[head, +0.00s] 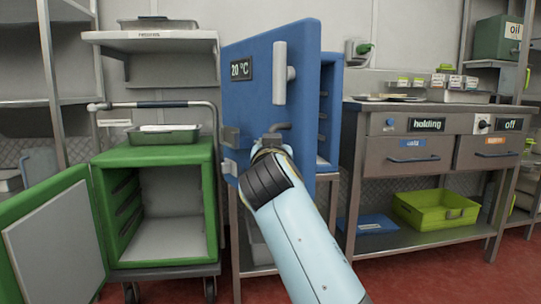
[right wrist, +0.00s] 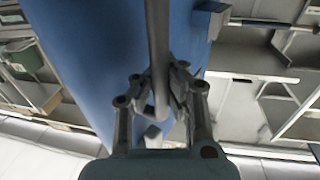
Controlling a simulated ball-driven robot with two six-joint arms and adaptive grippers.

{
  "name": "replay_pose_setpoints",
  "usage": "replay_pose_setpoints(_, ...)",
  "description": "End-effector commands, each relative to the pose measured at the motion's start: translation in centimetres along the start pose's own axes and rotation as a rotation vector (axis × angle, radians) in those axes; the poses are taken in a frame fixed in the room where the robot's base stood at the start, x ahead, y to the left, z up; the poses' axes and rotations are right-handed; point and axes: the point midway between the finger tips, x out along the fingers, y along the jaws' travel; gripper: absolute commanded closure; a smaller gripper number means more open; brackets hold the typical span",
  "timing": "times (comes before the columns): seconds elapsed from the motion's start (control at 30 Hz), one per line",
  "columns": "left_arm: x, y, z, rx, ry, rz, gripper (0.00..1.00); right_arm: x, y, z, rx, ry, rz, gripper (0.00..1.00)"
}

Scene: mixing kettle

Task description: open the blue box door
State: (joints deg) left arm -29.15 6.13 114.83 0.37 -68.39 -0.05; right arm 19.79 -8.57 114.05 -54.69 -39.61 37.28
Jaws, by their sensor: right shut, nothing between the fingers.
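The blue box (head: 330,110) stands on a metal stand in the middle of the head view. Its blue door (head: 258,110), marked 20 °C, stands swung out from the box. Slotted inner wall shows to the right of the door. A pale grey handle (head: 281,73) is on the door's upper part. My right gripper (head: 277,132) is at the lower part of the door, below the handle, mostly hidden by its own wrist. In the right wrist view, my right gripper (right wrist: 160,95) is shut by a grey bar (right wrist: 158,40), with the blue door (right wrist: 85,60) close behind. My left gripper is not in view.
A green box (head: 160,155) with its door open stands on a cart at left. A metal counter (head: 375,155) with drawers is at right, with a lime crate (head: 435,209) on its lower shelf. Red floor is clear in front of the counter.

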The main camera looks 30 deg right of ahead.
Motion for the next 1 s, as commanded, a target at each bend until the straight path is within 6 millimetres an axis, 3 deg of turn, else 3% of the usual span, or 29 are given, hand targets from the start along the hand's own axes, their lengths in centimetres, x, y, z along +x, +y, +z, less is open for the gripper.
replay_pose_setpoints(0.03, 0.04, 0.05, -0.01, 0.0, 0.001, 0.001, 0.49, -0.22, 0.29, 0.79, -0.007, -0.017, 0.013, 1.0)
replay_pose_setpoints(0.43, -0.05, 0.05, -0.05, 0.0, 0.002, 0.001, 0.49, -0.21, 0.29, 0.68, -0.005, -0.016, 0.018, 0.99)
replay_pose_setpoints(0.7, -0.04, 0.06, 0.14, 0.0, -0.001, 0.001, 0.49, -0.14, 0.19, 0.52, -0.003, -0.012, 0.014, 0.63)
replay_pose_setpoints(1.0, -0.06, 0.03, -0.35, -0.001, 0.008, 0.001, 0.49, -0.07, 0.13, 0.2, -0.001, -0.009, 0.013, 0.62)
